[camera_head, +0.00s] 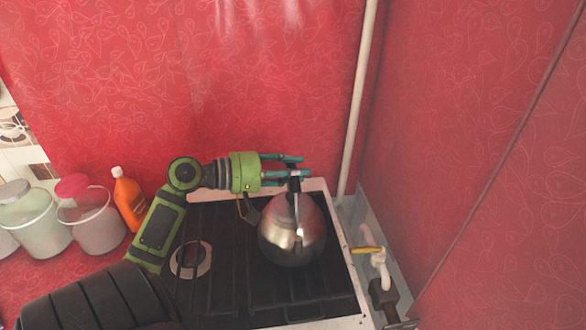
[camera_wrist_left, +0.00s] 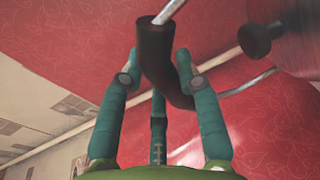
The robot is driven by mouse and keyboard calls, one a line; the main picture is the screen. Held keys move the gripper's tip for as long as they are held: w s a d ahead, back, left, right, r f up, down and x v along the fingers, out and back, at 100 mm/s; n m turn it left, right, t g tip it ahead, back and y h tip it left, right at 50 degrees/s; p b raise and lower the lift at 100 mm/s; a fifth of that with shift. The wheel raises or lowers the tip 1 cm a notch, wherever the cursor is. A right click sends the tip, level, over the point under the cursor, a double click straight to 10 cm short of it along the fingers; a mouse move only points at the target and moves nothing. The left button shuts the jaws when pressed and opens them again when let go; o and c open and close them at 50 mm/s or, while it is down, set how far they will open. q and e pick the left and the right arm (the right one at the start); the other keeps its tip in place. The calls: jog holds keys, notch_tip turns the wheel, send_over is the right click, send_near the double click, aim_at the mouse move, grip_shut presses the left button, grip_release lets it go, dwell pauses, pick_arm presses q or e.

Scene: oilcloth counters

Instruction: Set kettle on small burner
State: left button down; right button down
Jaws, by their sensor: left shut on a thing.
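The shiny metal kettle (camera_head: 291,238) is over the right part of the black stove (camera_head: 230,290); I cannot tell whether it rests on the grate or hangs just above it. My left gripper (camera_head: 297,167) reaches in from the left and is shut on the kettle's handle at the top. In the left wrist view, the gripper's teal fingers (camera_wrist_left: 158,85) are around the dark curved handle (camera_wrist_left: 158,65). A round burner (camera_head: 191,260) shows at the stove's left. Whatever burner lies under the kettle is hidden. My right gripper is out of view.
An orange bottle (camera_head: 128,198) and lidded jars (camera_head: 92,220) stand left of the stove. A white pipe (camera_head: 358,100) rises behind it. A yellow-handled valve (camera_head: 368,250) is by the right wall, close to the stove's edge.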

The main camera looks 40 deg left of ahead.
pick_arm(q)
jog(key=c, duration=0.8)
grip_release()
jog(key=shift+d, duration=0.1)
jog(key=shift+s+f, duration=0.1)
jog(key=shift+f, duration=0.05)
jog(key=v, duration=1.2)
